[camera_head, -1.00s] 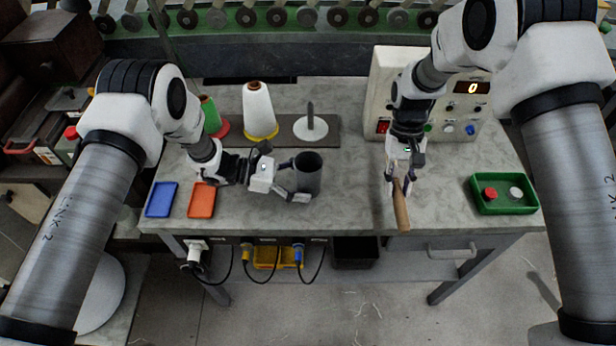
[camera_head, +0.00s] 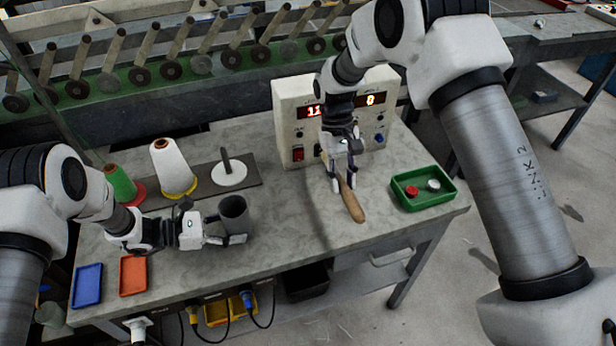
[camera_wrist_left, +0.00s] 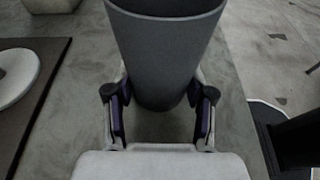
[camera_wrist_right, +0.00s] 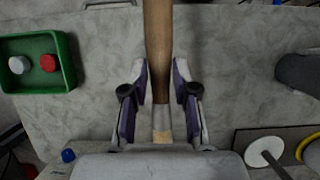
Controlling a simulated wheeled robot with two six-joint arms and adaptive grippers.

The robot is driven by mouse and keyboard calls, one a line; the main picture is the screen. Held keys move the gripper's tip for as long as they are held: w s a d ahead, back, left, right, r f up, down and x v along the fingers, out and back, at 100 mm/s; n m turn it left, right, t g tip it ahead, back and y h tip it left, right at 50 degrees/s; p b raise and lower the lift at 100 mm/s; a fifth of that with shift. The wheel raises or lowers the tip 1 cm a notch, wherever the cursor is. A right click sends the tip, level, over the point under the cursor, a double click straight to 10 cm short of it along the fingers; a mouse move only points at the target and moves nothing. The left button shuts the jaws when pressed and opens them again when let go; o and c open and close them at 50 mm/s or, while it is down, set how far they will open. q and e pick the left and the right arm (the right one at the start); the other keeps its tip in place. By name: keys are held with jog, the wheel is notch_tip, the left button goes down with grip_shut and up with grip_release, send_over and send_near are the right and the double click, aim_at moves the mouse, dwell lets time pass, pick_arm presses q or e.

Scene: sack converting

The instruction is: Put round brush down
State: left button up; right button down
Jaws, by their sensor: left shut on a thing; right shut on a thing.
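The round brush (camera_head: 350,198) has a brown wooden handle. It also shows in the right wrist view (camera_wrist_right: 158,50), with a metal band and a pale end running back between the fingers. My right gripper (camera_head: 340,180) is shut on it over the right half of the bench, in front of the control box. The handle points toward the front edge. Whether the brush touches the bench top (camera_head: 290,225) I cannot tell.
A green tray (camera_head: 425,202) with a red and a white piece lies right of the brush. The control box (camera_head: 290,125) stands behind it. Thread cones (camera_head: 172,168) and a spindle plate stand at the back left. Blue (camera_head: 87,286) and orange (camera_head: 133,275) trays lie front left.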

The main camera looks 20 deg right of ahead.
aim_at(340, 169)
jog(key=f, duration=0.6)
jog(key=d+f, duration=0.1)
jog(key=f, duration=0.2)
jog(key=shift+w, duration=0.15)
jog(key=shift+f, duration=0.2)
jog(key=c, duration=0.9)
grip_release()
jog(key=v, duration=1.2)
jog(key=shift+r, duration=0.2)
jog(key=shift+o, duration=0.4)
